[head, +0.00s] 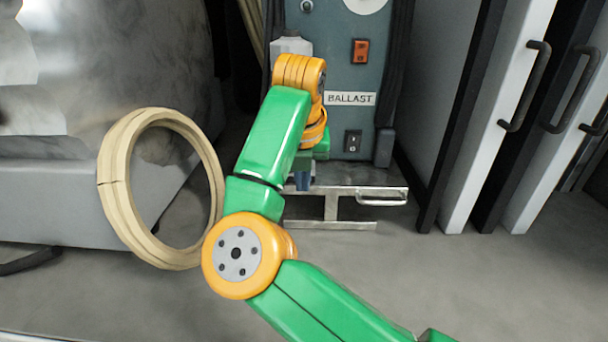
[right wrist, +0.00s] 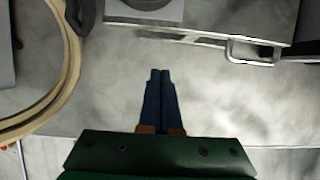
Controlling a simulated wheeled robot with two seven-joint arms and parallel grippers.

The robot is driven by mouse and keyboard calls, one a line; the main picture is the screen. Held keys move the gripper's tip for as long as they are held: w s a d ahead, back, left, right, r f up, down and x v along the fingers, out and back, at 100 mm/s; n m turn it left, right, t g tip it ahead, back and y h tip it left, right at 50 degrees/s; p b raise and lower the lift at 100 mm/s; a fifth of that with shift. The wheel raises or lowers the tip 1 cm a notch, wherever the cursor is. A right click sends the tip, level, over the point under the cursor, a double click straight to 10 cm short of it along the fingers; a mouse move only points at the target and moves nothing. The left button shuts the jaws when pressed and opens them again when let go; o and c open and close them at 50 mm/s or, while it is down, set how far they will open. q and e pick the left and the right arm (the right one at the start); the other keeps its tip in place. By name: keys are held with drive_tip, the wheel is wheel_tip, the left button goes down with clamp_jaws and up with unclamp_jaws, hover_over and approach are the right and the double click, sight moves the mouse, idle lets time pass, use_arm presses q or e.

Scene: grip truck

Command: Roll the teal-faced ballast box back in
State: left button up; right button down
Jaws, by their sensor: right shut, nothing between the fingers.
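The teal-faced ballast box (head: 345,60) stands upright at the top middle of the head view, with a BALLAST label, an orange switch and a black switch on its face. It rests on a metal slide-out tray (head: 345,195) with a looped handle (head: 384,197) at its front right. The tray's edge and handle (right wrist: 252,52) also show at the top right of the right wrist view. My right gripper (head: 304,182) is low in front of the box, partly hidden by my own arm. In the right wrist view its blue fingers (right wrist: 160,75) are together and empty, pointing toward the tray's front. My left gripper is not in view.
A coiled cream hose (head: 112,190) leans left of my right arm. White cabinet doors (head: 510,110) with dark handles stand at the right. A large grey metallic bulk (head: 60,190) fills the left. The grey floor (head: 470,285) is clear at the lower right.

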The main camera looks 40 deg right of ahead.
use_arm(q)
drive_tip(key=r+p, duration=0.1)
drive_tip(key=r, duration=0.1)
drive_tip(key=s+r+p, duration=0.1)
drive_tip(key=p, duration=0.1)
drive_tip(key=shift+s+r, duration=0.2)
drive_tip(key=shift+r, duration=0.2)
use_arm(e)
drive_tip(key=w+d+f, duration=0.3)
drive_tip(key=d+f, duration=0.1)
drive_tip(key=f, duration=0.1)
drive_tip(key=shift+w+f, duration=0.15)
drive_tip(key=shift+f, duration=0.25)
